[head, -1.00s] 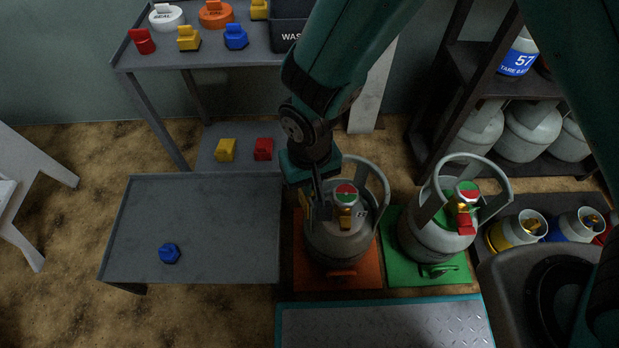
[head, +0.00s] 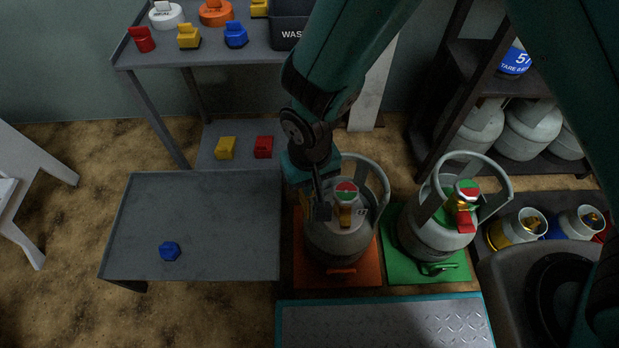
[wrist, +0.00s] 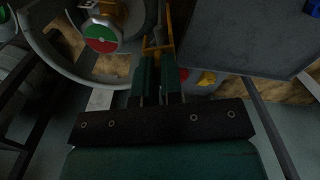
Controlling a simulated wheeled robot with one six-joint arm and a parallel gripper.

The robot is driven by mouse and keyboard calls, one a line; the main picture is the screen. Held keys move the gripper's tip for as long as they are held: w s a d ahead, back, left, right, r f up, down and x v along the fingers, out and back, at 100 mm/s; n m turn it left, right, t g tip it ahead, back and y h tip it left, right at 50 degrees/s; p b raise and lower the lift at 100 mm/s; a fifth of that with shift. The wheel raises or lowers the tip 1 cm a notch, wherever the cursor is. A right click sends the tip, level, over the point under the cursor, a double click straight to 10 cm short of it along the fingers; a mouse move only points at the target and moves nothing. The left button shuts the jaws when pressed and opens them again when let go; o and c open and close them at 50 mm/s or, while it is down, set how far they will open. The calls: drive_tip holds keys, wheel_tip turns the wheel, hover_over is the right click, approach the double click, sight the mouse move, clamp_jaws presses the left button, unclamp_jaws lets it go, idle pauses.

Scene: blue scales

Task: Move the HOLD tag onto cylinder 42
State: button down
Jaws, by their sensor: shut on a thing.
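My gripper (head: 319,208) is shut on a thin yellow tag (wrist: 158,44), seen at the fingertips in the wrist view. No lettering on it is readable. The gripper is at the left side of a grey cylinder (head: 335,240) that stands upright on an orange mat (head: 308,276). This cylinder has a collar handle, a brass valve and a red-and-green dial (wrist: 101,38). A second grey cylinder (head: 431,238) with a red valve plug stands on a green mat (head: 456,272). I cannot read 42 on either one. Whether the tag touches the near cylinder is unclear.
A grey low table (head: 222,235) on the left holds a blue cap (head: 170,251). A rack (head: 150,60) with coloured caps stands behind. Shelved cylinders, one marked 57 (head: 517,62), are at right. A metal tread plate (head: 385,328) lies in front.

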drive_tip(key=shift+f+b, duration=0.7)
drive_tip(key=shift+f, duration=0.8)
drive_tip(key=c, duration=1.2)
unclamp_jaws()
drive_tip(key=shift+r+p, duration=3.6)
drive_tip(key=shift+r, duration=0.15)
